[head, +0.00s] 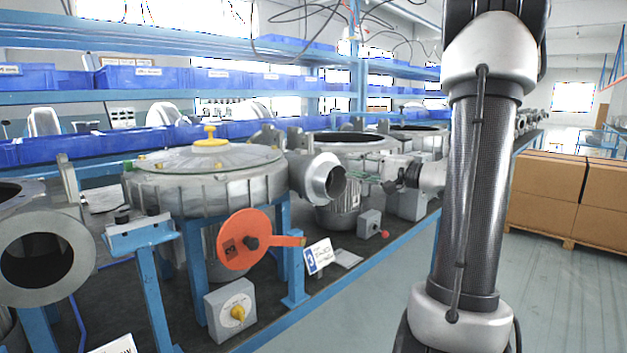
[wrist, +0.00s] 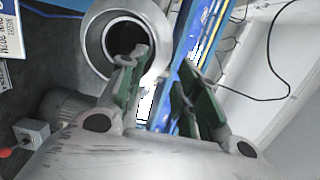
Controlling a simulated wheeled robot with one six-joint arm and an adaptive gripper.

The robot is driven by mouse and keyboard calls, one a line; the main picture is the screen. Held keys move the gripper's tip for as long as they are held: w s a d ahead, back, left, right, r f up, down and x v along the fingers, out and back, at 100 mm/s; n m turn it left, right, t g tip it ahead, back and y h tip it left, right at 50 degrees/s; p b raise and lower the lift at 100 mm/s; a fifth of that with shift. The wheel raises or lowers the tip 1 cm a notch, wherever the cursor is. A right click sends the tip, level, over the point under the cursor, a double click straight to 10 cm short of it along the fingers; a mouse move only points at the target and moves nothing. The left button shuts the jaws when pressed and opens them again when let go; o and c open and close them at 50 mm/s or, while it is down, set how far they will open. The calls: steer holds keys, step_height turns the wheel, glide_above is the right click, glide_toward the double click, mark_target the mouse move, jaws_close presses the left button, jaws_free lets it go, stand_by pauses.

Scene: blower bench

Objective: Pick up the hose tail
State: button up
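My gripper (head: 376,178) is beside the open round outlet (head: 326,180) of a grey blower, on its right side in the head view. In the wrist view its two green-grey fingers (wrist: 160,72) stand apart, with nothing visible between them. The outlet's pale ring and dark opening (wrist: 127,34) lie behind the left finger in that view. Whether that finger touches the ring I cannot tell. I cannot make out a hose tail in either view.
The blower with a yellow knob (head: 210,136) stands on blue legs on a dark bench. An orange disc (head: 243,240), a grey switch box (head: 232,310) and a numbered card (head: 318,256) are at its front. Cardboard boxes (head: 545,190) stand right; the floor between is clear.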

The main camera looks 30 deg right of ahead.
mark_target(335, 165)
steer(key=x, duration=0.5)
steer(key=f+x, duration=0.1)
steer(key=x, duration=0.1)
steer(key=shift+w, duration=0.35)
steer(key=shift+c, duration=0.5)
jaws_close()
